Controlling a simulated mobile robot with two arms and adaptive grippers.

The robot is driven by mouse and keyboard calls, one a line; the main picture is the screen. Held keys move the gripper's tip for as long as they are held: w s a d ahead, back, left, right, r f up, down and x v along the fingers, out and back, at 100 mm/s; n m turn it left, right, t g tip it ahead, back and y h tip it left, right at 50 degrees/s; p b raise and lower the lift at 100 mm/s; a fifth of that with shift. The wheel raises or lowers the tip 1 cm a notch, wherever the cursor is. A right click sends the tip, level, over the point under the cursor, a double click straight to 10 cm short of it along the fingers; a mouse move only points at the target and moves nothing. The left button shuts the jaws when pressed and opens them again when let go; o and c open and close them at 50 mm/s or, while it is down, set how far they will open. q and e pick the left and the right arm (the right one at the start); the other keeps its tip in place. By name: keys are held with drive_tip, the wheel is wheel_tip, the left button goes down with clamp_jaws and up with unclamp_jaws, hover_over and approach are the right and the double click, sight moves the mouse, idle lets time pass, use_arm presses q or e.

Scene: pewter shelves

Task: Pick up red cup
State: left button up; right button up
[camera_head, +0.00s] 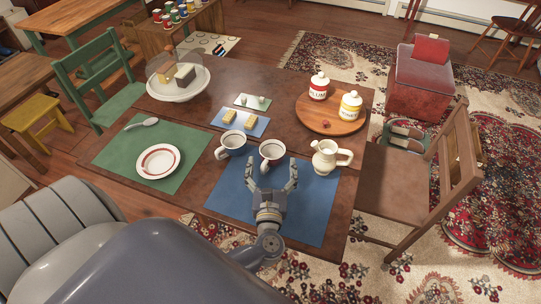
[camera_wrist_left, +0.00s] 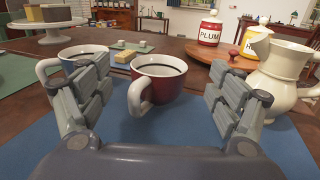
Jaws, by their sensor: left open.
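The red cup (camera_head: 272,150) stands upright at the back edge of the blue placemat. In the left wrist view the red cup (camera_wrist_left: 168,88) is dark red outside and white inside, with dark liquid and its white handle toward me. My left gripper (camera_head: 273,174) is open and empty, just in front of the cup. Its fingers show to the left and right of the cup in the wrist view, apart from it. The right gripper is not in view.
A blue cup (camera_head: 233,143) stands close on the left. A cream pitcher (camera_head: 326,158) stands close on the right. Behind are a butter board (camera_head: 240,122) and a round wooden tray (camera_head: 322,122) with two jars. The blue placemat (camera_head: 305,207) is otherwise clear.

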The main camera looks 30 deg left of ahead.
sight(272, 153)
use_arm(q)
drive_tip(key=shift+w+a, duration=0.15)
drive_tip(key=shift+w, duration=0.15)
drive_tip(key=shift+w+a, duration=0.2)
drive_tip(key=shift+w, duration=0.1)
drive_tip(key=x, duration=0.3)
drive_tip(key=p+x, duration=0.1)
drive_tip(key=shift+w+a+f, duration=0.1)
drive_tip(key=shift+w+f, duration=0.05)
drive_tip(key=shift+f, duration=0.25)
drive_tip(key=shift+w, duration=0.1)
drive_tip(key=shift+c, duration=1.4)
drive_tip(key=c, duration=0.9)
drive_tip(key=shift+c, duration=0.5)
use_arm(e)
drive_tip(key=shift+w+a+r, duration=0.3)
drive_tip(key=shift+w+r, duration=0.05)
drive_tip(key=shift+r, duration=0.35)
